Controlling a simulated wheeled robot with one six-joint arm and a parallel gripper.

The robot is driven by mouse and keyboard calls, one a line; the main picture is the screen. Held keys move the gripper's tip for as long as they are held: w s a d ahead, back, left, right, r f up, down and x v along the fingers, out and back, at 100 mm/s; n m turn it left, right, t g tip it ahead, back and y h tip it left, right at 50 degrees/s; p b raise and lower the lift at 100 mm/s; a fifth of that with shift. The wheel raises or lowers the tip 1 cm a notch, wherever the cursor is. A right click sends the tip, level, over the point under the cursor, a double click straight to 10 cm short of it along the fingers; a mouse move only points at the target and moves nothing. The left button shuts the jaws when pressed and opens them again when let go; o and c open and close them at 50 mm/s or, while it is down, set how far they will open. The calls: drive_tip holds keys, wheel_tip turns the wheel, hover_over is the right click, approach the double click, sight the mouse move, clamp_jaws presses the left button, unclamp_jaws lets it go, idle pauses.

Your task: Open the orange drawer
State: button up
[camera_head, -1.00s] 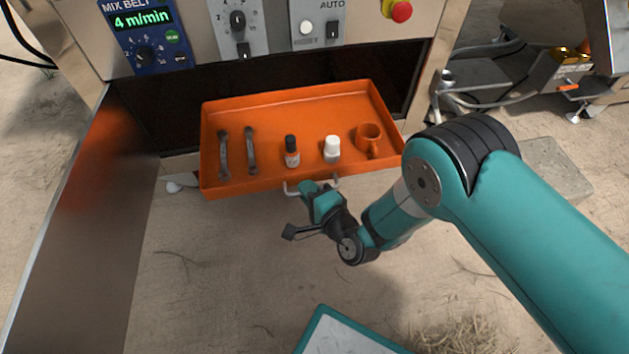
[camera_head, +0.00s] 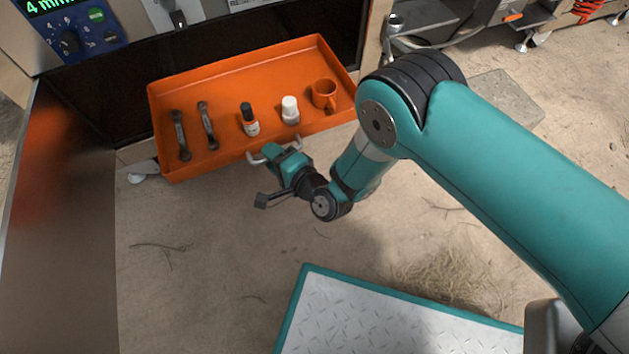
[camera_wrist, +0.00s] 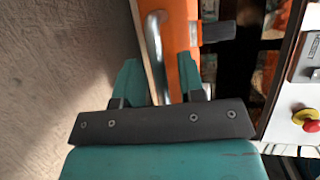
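The orange drawer (camera_head: 165,170) stands out from the dark opening of the machine, its inside in plain view. Its pale bow handle (camera_head: 255,158) is on the front wall; the middle is hidden behind my gripper (camera_head: 272,153). In the wrist view, my gripper (camera_wrist: 160,82) has its two teal fingers clearly apart. The metal handle (camera_wrist: 154,42) and part of the orange drawer front (camera_wrist: 178,22) show in the gap between them. The handle looks thinner than the gap. Contact between fingers and handle cannot be made out.
The drawer holds two wrenches (camera_head: 208,125), a black-capped bottle (camera_head: 250,122), a white bottle (camera_head: 290,110) and an orange mug (camera_head: 324,94). A metal panel (camera_head: 60,235) stands at left. Bare floor (camera_head: 200,270) lies in front of the drawer.

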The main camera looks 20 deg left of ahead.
drive_tip(key=p+v, duration=1.7)
drive_tip(key=p, duration=0.6)
drive_tip(key=shift+d, duration=0.1)
